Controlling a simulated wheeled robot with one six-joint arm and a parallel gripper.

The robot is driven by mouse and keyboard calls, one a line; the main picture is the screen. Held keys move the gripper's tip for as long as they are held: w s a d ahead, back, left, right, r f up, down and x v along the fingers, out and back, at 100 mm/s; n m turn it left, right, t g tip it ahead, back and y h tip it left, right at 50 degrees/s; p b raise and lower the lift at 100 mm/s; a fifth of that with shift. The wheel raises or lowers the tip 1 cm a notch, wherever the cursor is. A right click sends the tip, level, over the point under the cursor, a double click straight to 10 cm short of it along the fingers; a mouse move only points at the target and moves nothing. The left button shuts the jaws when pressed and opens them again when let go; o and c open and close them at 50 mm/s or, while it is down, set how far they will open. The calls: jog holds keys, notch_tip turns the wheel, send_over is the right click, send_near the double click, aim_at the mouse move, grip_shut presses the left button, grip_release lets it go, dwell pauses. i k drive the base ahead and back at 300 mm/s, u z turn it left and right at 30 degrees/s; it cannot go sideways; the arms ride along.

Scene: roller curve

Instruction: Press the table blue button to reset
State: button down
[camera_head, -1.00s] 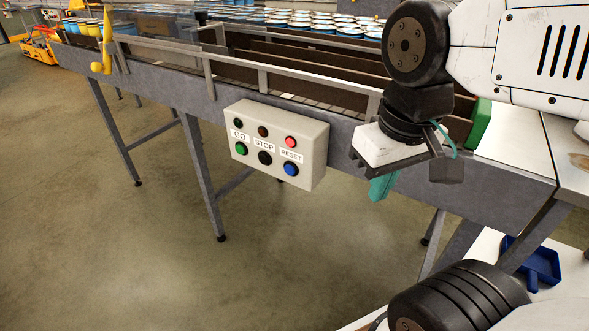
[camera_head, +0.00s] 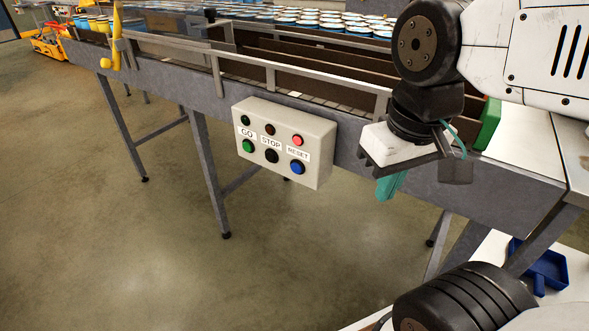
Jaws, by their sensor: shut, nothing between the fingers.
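The blue button (camera_head: 297,168) sits at the lower right of a cream control box (camera_head: 318,150), under the RESET label. The box is fixed to the front side of the grey conveyor table (camera_head: 480,180). My gripper (camera_head: 388,188) hangs to the right of the box, apart from it and from the button. Its teal fingers point down and are shut with nothing between them. The fingertips are a little lower in the picture than the blue button. Nothing covers the button.
The box also carries a green button (camera_head: 248,146), a black button (camera_head: 271,156) and a red light (camera_head: 297,140). Metal rails (camera_head: 300,78) run along the conveyor, with many cans behind. A blue scoop-like tray (camera_head: 540,268) lies at lower right. Open floor lies below the box.

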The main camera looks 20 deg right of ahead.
aim_at(296, 167)
jog(key=z, duration=0.7)
jog(key=k, duration=0.85)
jog(key=u, duration=1.15)
